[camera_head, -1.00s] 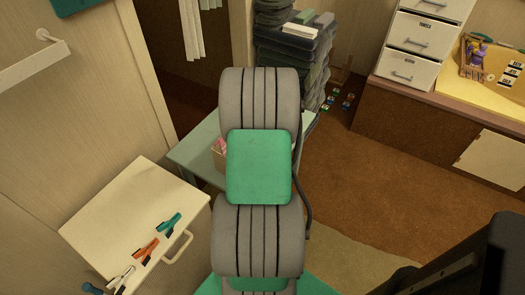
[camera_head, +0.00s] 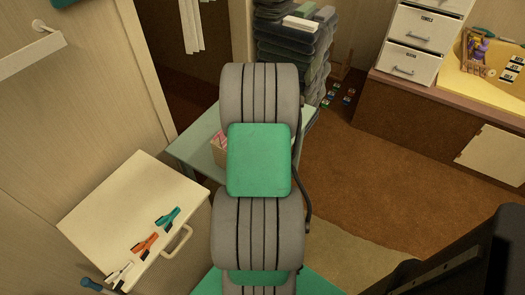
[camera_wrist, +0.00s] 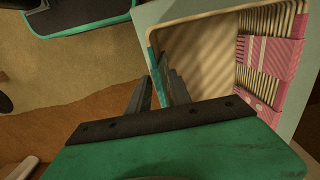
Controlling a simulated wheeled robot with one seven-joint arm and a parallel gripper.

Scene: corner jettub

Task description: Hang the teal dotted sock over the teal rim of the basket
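The basket (camera_wrist: 205,48) fills the upper right of the wrist view, with a cream inside and a ribbed right side. A teal strip (camera_wrist: 154,76) runs along its left edge; I cannot tell whether this is bare rim or includes the teal dotted sock. No separate sock shape shows. My gripper (camera_wrist: 160,88) has its dark fingers apart, one on each side of the teal strip, the right one over the basket's inside. In the head view my arm hides the gripper and most of the basket (camera_head: 218,152).
Pink dotted cloth (camera_wrist: 270,62) hangs on the basket's right side. The basket stands on a pale teal table (camera_head: 192,142). A towel stack (camera_head: 290,55) stands behind. Brown floor (camera_head: 375,180) at right is open.

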